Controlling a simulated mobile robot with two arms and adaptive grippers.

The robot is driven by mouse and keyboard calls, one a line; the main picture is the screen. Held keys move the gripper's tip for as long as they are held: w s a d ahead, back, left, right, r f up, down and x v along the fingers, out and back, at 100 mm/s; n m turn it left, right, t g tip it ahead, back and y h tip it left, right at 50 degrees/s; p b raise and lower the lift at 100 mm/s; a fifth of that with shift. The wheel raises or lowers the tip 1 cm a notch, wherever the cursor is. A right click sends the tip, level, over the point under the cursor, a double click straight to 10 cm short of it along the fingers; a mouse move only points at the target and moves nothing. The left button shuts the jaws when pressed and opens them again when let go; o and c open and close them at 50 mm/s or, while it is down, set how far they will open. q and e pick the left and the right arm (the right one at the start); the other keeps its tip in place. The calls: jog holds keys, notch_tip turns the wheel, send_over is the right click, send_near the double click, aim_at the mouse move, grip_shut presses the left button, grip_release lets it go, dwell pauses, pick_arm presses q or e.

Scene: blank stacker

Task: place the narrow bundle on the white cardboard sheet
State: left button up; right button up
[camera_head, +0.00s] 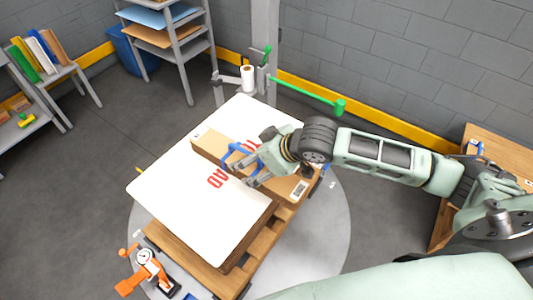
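The white cardboard sheet (170,205) with red lettering lies on top of a brown stack on a pallet. The narrow bundle (207,146), a long brown block with a white label near its right end, lies across the right part of the sheet and appears to rest on it. My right gripper (242,169) is over the middle of the bundle, with its fingers at the bundle's near side. The hand hides part of the bundle, and I cannot tell whether the fingers press on it. Blue pieces show beside the fingers. My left gripper is not in view.
The wooden pallet (193,271) stands on a round grey turntable (325,245). A post with a green arm (312,97) rises behind it. An orange hand tool (138,280) is at the front left. Shelves stand at the back left, and a wooden table (491,146) stands right.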

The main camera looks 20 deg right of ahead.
jog(key=v, duration=0.8)
jog(key=shift+s+d+r, duration=0.1)
jog(key=shift+s+r, duration=0.05)
jog(key=shift+s, duration=0.05)
dwell(1.0)
